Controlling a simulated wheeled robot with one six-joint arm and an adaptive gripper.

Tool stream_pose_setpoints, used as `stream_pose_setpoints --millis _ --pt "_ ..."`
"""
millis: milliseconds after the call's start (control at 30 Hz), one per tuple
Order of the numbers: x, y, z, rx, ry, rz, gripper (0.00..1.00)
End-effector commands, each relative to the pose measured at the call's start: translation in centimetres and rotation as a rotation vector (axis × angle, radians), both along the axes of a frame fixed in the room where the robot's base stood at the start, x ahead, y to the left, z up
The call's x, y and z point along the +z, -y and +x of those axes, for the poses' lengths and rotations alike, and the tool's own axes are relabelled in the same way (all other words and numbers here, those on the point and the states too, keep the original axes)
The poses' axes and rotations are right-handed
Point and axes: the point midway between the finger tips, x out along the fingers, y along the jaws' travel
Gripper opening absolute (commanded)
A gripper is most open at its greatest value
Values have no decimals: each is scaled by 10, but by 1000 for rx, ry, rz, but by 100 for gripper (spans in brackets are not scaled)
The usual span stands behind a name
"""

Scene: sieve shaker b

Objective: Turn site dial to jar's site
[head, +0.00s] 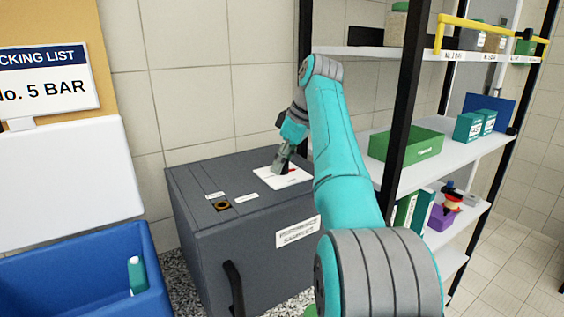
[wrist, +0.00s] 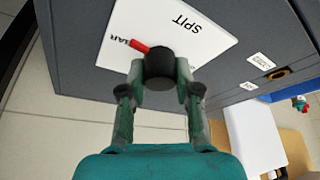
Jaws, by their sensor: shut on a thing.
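The site dial is a round black knob (wrist: 158,66) with a red pointer (wrist: 140,47) on a white plate (wrist: 185,22). In the wrist view the pointer aims up-left at the word BAR, partly covered. The word SPIT stands apart on the plate, further right. My gripper (wrist: 160,80) is shut on the knob, one finger on each side. In the head view my gripper (head: 283,162) reaches down to the plate (head: 270,178) on the grey cabinet (head: 200,185), and the knob is mostly hidden. I cannot tell which container is the task's jar.
A sign (head: 45,80) reads "No. 5 BAR", cut off at the left. A blue bin (head: 60,265) with a teal bottle (head: 136,275) stands left of the cabinet. Shelves with a black post (head: 402,110) and a green tray (head: 405,145) stand close right of my arm.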

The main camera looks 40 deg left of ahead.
Motion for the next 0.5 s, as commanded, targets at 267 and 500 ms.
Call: stream_pose_setpoints --millis 267,500 --pt "0 0 0 -8 0 0 0" --pt "-1 0 0 -27 0 0 0"
